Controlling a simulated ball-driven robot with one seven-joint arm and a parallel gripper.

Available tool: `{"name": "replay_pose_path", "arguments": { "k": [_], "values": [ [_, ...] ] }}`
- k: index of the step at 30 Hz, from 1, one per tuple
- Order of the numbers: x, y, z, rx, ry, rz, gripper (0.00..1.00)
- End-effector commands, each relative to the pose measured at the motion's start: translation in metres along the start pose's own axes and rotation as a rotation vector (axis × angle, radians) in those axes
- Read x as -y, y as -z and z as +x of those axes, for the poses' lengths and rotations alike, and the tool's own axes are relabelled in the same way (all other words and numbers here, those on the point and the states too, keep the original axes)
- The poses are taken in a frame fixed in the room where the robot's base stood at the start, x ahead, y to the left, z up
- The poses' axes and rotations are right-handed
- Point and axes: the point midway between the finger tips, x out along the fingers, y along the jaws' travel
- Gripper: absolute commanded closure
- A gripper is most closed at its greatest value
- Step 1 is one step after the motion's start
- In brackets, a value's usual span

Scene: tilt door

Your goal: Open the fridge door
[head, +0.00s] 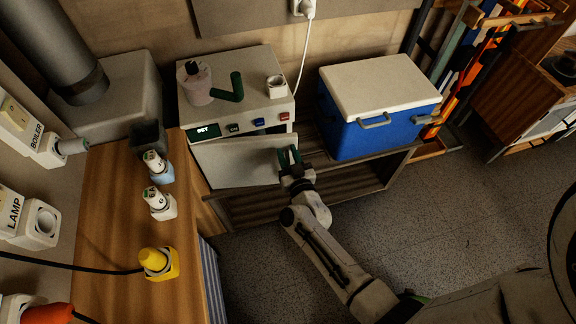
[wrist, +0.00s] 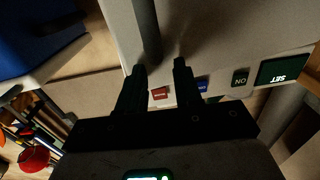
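The fridge appears to be the white box-shaped appliance (head: 242,68) with a SET display and buttons along its front top edge. In the wrist view, a dark upright bar (wrist: 147,28), apparently the door handle, stands out in front of the pale door. My gripper (head: 287,157) is at the right side of the door. Its two fingers (wrist: 159,68) are apart, with the bar's end near the left fingertip. I cannot tell whether they touch it.
A blue cooler (head: 352,136) with a white lid stands just right of the appliance, on a low wooden shelf (head: 350,190). A wooden counter (head: 115,240) with sockets and plugs runs along the left. Grey floor (head: 440,210) is free at the right.

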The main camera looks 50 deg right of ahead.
Motion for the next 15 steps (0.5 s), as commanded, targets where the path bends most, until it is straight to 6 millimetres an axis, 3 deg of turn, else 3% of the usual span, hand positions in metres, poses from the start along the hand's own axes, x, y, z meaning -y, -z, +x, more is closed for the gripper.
{"name": "replay_pose_path", "arguments": {
  "k": [9, 15],
  "values": [
    [0.036, -0.010, -0.010, 0.073, 0.144, 0.020, 0.66],
    [0.039, -0.026, -0.030, 0.066, 0.128, 0.030, 0.66]
  ]
}}
